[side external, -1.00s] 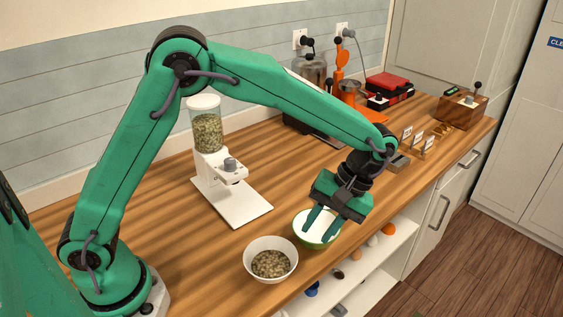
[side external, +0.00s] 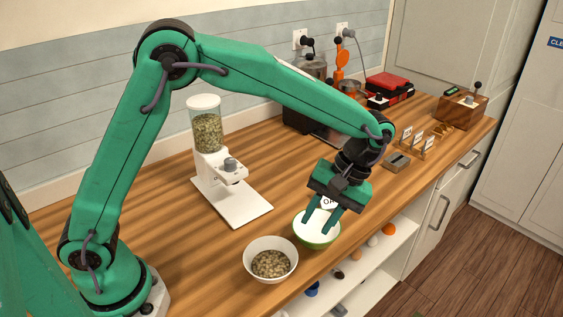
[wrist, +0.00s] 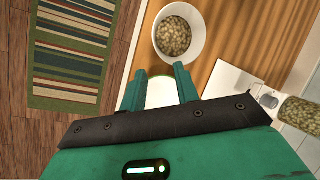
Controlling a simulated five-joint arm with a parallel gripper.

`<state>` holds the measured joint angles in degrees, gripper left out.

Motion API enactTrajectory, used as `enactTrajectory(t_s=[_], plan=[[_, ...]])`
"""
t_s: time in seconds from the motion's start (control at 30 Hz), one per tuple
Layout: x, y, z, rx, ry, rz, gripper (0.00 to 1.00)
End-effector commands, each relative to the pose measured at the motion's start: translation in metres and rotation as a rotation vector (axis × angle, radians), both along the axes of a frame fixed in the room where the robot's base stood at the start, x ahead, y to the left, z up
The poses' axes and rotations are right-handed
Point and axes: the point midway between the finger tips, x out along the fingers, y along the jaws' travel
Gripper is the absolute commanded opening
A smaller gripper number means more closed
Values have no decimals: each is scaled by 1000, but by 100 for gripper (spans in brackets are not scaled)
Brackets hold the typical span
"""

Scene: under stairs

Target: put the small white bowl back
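A white bowl (side external: 271,245) full of brownish pellets stands on the wooden counter near its front edge. It also shows at the top of the wrist view (wrist: 180,14). A second bowl, green outside and white inside (side external: 318,243), stands just to its right; its inside looks plain white. My gripper (side external: 319,230) is over this green-and-white bowl, with its fingers apart and pointing down at it. In the wrist view the bowl's white inside (wrist: 160,92) shows between the fingers (wrist: 157,85). I cannot tell whether the fingertips touch it. A small white patch with dark letters shows between the fingers.
A white dispenser (side external: 207,135) with a pellet-filled jar stands behind the bowls. A small grey block (side external: 397,163) and label holders (side external: 418,142) lie to the right. Open shelves (side external: 365,262) are below the counter's front edge. A striped rug (wrist: 70,55) lies on the floor.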

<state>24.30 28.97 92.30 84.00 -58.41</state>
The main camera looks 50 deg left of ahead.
Motion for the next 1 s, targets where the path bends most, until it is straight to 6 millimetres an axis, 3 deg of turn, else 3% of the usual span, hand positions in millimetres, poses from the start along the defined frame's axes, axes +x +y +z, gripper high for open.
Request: enactTrajectory(t_s=[0.5, 1.0], plan=[[-31, 66, 71, -185, -236, -165, 31], [-87, 125, 110, -250, -523, -387, 31]])
